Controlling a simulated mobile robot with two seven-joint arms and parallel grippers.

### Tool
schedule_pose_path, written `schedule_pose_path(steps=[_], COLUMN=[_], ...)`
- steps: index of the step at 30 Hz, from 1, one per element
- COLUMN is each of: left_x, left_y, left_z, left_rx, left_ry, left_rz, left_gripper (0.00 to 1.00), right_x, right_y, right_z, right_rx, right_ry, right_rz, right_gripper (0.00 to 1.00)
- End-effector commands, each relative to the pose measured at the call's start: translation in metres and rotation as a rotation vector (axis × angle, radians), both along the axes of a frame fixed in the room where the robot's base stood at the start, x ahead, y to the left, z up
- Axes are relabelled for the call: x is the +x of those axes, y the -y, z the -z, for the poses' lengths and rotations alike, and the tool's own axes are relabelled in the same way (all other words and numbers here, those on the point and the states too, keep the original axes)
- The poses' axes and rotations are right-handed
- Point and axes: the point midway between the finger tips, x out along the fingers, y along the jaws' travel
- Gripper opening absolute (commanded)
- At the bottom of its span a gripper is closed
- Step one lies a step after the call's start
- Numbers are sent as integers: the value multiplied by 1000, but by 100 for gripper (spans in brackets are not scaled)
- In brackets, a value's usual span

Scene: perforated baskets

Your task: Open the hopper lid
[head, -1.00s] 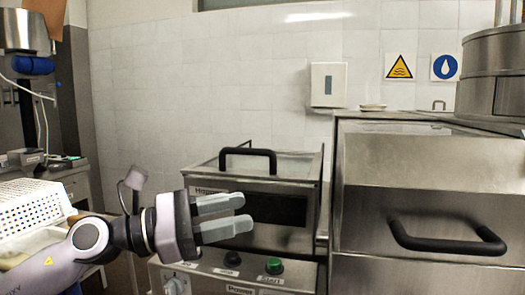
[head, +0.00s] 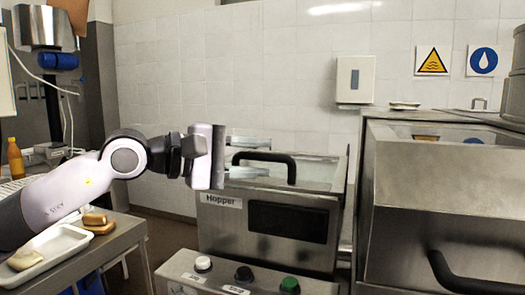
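The hopper (head: 217,225) is a steel box labelled "Hopper" with a dark front window. Its lid (head: 322,172) is a see-through panel in a metal frame and lies flat on top, closed. A black bar handle (head: 290,168) stands up from the lid's front. My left gripper (head: 268,159) is in from the left at handle height. Its two grey fingers are apart, one above the other in the picture, with the handle's left part showing between them. I cannot tell whether they touch the handle. My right gripper is out of view.
Knobs and a green button (head: 289,285) sit on the panel below the hopper. A larger steel machine (head: 435,215) with a black handle stands close on the right. At left, a table holds a white tray (head: 75,240) and bread-like pieces (head: 98,222).

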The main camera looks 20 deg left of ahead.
Motion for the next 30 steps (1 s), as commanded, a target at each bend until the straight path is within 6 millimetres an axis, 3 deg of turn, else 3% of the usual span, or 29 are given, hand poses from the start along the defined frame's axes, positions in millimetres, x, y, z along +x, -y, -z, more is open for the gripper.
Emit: schedule_pose_path(steps=[4, 13, 14, 17, 30], left_x=[8, 10, 10, 10, 23], left_y=[10, 11, 11, 11, 13], left_z=[0, 2, 2, 2, 2], left_rx=[-2, -2, -2, -2, -5], left_ry=[1, -1, -1, -1, -2], left_rz=[1, 0, 0, 1, 1], left_gripper=[39, 39, 32, 0, 0], right_x=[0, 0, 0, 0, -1], right_y=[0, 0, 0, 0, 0], right_z=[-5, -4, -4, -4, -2], right_rx=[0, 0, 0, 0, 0], right_ry=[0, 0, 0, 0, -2], right_rz=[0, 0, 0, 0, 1], right_gripper=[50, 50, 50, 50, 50])
